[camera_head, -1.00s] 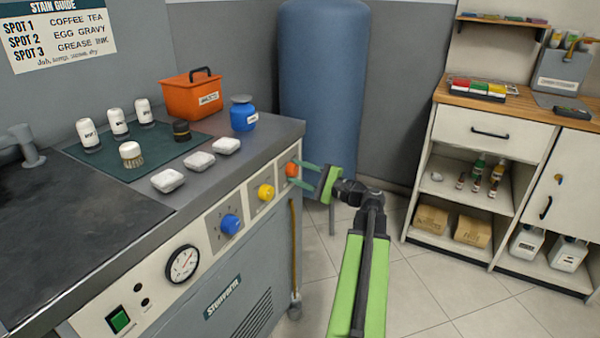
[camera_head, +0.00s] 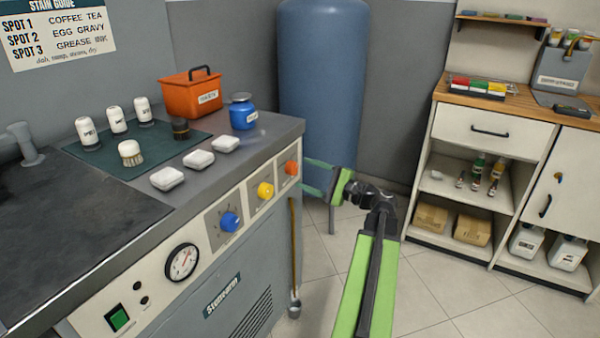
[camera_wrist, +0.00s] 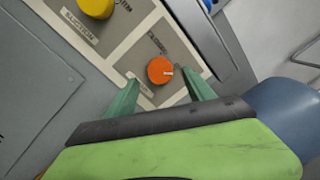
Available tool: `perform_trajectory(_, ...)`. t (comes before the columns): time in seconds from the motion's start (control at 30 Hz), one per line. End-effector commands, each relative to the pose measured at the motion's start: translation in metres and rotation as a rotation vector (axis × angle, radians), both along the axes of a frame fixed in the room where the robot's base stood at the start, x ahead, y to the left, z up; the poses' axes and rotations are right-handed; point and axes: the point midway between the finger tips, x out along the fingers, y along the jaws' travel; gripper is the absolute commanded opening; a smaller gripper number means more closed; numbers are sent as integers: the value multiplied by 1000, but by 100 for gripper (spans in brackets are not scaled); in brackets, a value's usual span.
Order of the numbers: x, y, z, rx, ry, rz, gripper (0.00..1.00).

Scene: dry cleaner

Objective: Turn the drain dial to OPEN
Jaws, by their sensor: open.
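The orange dial (camera_head: 291,168) sits at the right end of the front panel (camera_head: 205,238). In the wrist view the orange dial (camera_wrist: 160,70) shows a pale mark on its right side, with a partly legible label above it that seems to read CLOSED. My gripper (camera_head: 309,175) is open in front of the dial. In the wrist view my gripper's fingers (camera_wrist: 160,88) point toward the panel, one on each side of the dial's lower part, apart from it. A yellow dial (camera_head: 265,190) sits left of it; in the wrist view the yellow dial (camera_wrist: 97,5) is near a SUCTION label.
A blue dial (camera_head: 230,222), a gauge (camera_head: 182,262) and a green switch (camera_head: 118,318) are farther left on the panel. A blue tank (camera_head: 325,90) stands behind my gripper. A shelf cabinet (camera_head: 470,180) is at right, with open floor between.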

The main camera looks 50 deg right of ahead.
Motion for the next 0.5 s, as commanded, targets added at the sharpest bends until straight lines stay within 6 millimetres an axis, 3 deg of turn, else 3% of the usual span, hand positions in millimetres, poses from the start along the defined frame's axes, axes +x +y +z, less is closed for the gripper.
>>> perform_trajectory(0.3,-89,-23,-9,0,0,-4,62)
perform_trajectory(0.5,-124,-31,-12,0,0,-1,62)
